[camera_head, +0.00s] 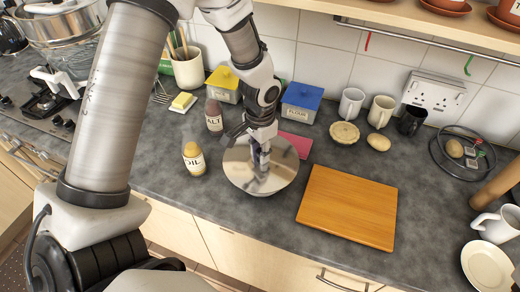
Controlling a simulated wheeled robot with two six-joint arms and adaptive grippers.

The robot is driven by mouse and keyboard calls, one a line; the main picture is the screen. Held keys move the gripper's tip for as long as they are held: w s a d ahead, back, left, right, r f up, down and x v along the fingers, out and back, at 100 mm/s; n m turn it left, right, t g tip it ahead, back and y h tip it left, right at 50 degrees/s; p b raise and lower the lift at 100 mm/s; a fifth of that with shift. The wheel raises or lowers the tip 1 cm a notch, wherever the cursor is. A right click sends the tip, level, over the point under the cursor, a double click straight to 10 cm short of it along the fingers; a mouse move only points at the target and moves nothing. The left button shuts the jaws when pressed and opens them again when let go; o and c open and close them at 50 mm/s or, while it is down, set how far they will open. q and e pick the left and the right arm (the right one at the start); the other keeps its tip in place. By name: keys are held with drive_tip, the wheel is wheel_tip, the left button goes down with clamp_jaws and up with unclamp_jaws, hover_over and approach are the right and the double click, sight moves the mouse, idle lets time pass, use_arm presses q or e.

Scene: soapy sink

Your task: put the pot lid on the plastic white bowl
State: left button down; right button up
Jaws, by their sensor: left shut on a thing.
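The pot lid (238,174) is a round, shiny, mirror-like metal disc over the front middle of the counter. My left gripper (261,172) points down at the middle of the lid and is shut on it, most likely by its knob, which the fingers hide. The lid looks about level. The plastic white bowl cannot be made out clearly; the lid may cover it, and I cannot tell whether they touch. My right gripper is not in view.
An oil bottle (194,160) and a dark-red salt jar (214,116) stand left of the lid. A pink item (297,144) lies behind it. A wooden board (349,207) lies to the right. Mugs (351,103) and canisters (301,103) line the wall. The counter's front edge is close.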

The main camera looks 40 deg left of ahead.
use_arm(q)
drive_tip(key=shift+w+f, duration=0.1)
drive_tip(key=shift+f, duration=0.2)
idle(0.6)
drive_tip(key=shift+c, duration=1.8)
unclamp_jaws()
wheel_tip(320, 180, up, 7)
drive_tip(key=p, duration=0.6)
